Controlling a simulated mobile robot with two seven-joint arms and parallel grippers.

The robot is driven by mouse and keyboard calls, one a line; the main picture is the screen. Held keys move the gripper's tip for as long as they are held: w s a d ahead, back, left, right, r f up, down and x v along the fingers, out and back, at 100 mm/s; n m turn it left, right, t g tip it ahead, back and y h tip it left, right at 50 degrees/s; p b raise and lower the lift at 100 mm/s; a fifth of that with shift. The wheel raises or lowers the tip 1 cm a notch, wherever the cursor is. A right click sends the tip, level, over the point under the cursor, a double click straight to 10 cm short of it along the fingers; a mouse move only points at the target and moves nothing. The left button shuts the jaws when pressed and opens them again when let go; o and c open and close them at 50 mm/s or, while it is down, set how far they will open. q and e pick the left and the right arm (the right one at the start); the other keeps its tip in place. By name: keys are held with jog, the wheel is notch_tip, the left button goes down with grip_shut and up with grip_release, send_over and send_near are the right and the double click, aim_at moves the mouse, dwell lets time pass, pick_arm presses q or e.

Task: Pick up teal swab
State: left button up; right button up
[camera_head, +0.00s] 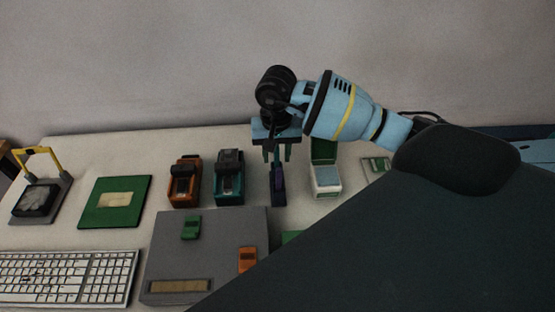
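A teal and black holder-like item (230,178) stands on the table left of my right gripper. It is the most teal thing there; I cannot make out a distinct swab shape. My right gripper (278,157) hangs over the table's middle, pointing down, its two fingers apart. A dark purple upright item (278,186) shows directly below and between the fingers; I cannot tell whether they touch it. My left gripper is not in view.
An orange and black item (185,181) stands beside the teal one. A white and green box (326,178) is to the right. A grey board (210,236), green mat (113,214), keyboard (65,276) and yellow-handled device (40,198) fill the left and front. My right arm covers the lower right.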

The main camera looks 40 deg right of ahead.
jog(key=shift+f, duration=0.35)
jog(key=shift+c, duration=0.5)
grip_shut()
jog(key=shift+r, duration=0.1)
notch_tip(320, 180, up, 10)
jog(key=shift+f, duration=0.1)
jog(key=shift+s, duration=0.1)
